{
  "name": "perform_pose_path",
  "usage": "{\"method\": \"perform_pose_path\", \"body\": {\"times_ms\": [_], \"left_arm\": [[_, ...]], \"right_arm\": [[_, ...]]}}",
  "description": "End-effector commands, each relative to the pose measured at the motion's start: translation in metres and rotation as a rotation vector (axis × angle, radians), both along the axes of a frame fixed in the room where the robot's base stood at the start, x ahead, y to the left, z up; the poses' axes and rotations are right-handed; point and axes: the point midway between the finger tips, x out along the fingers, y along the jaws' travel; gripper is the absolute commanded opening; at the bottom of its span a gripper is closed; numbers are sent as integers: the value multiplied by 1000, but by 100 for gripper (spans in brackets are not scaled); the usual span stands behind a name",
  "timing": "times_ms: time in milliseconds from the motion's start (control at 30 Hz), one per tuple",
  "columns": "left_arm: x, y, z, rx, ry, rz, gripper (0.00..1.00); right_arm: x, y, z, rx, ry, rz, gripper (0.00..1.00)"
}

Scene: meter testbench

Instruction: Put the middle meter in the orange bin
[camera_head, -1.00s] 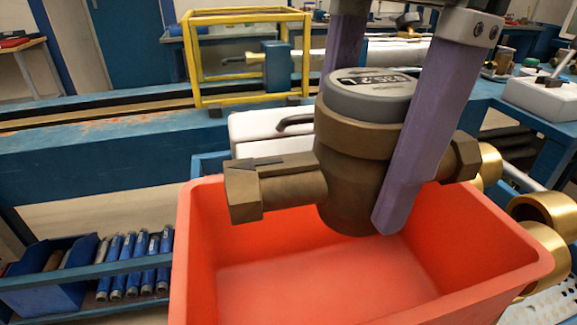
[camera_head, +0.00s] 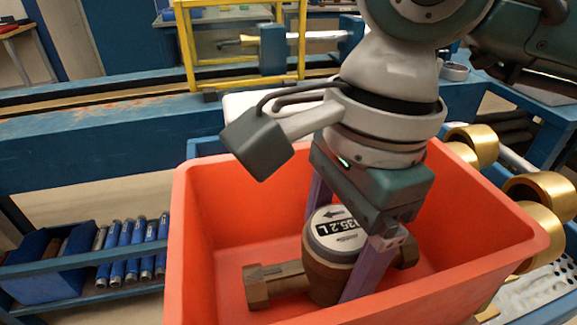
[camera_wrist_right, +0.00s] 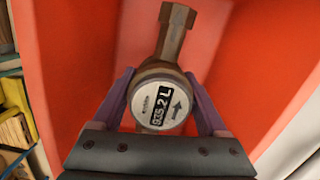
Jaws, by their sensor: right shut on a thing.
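The brass water meter (camera_head: 320,275) has a grey-white dial and pipe stubs on both sides. It is down inside the orange bin (camera_head: 200,235), below the rim, near the bin's floor; I cannot tell whether it touches the floor. My right gripper (camera_head: 345,262) reaches into the bin from above, its purple fingers shut on the meter's body. In the right wrist view the meter (camera_wrist_right: 162,100) sits between both fingers, with the red bin walls around it. My left gripper does not show.
Brass cylinders (camera_head: 540,205) stand right of the bin. Blue tubes (camera_head: 135,245) lie in a rack at the left. A yellow frame (camera_head: 190,50) stands on the blue bench behind. My right wrist hides part of the bin's far side.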

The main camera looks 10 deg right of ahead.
Motion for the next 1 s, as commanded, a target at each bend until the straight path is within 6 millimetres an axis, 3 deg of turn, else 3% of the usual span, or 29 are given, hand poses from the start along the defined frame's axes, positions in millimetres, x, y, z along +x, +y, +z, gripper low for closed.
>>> {"method": "perform_pose_path", "body": {"times_ms": [233,267,467,800,1000], "left_arm": [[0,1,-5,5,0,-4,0],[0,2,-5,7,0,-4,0],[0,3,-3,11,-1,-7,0],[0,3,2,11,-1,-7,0],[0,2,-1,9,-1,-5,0]], "right_arm": [[1,0,-2,2,-3,1,0],[0,0,-3,0,0,0,77],[0,0,-2,0,0,0,100],[0,0,4,0,-1,0,100],[3,-5,40,1,-7,1,100]]}}
